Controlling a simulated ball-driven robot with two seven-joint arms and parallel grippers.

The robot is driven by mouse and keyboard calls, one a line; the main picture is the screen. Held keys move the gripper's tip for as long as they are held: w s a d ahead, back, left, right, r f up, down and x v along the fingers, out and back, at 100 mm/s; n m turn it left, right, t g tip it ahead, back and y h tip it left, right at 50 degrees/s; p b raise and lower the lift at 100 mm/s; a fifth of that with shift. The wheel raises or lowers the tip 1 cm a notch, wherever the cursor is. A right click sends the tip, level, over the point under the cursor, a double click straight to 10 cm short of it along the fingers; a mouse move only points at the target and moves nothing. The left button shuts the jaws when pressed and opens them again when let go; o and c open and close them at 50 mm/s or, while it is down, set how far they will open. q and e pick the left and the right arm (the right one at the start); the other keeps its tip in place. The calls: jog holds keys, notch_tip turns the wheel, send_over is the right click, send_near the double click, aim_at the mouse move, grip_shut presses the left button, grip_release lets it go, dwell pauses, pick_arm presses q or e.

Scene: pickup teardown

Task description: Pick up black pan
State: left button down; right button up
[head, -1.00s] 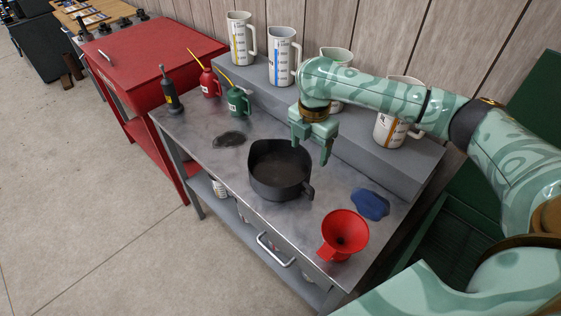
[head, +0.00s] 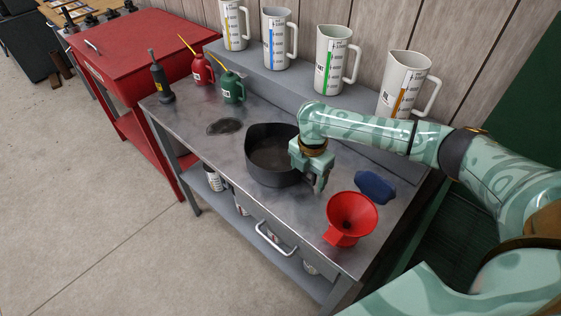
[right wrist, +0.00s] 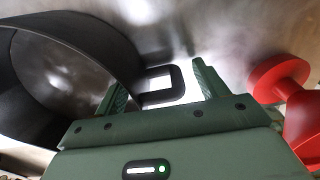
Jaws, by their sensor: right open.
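The black pan (head: 268,160) stands upright on the grey metal workbench. It also shows in the right wrist view (right wrist: 75,65), with its looped handle (right wrist: 178,84) pointing toward my right gripper. My right gripper (head: 312,184) is at the pan's right side, low near the bench top, and hides the handle in the head view. In the right wrist view the open fingers (right wrist: 160,88) stand on either side of the handle, with a gap on its right. I cannot tell whether the left finger touches the pan. My left gripper is not in view.
A red funnel (head: 350,218) and a blue cloth (head: 375,187) lie right of the pan. A dark stain (head: 224,126) marks the bench (head: 205,150). Oil cans (head: 231,88) stand at the back left; several measuring jugs (head: 333,60) stand on the raised shelf (head: 300,85).

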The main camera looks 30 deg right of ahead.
jog(key=shift+r, duration=0.1)
jog(key=c, duration=1.4)
grip_shut()
jog(key=shift+r, duration=0.2)
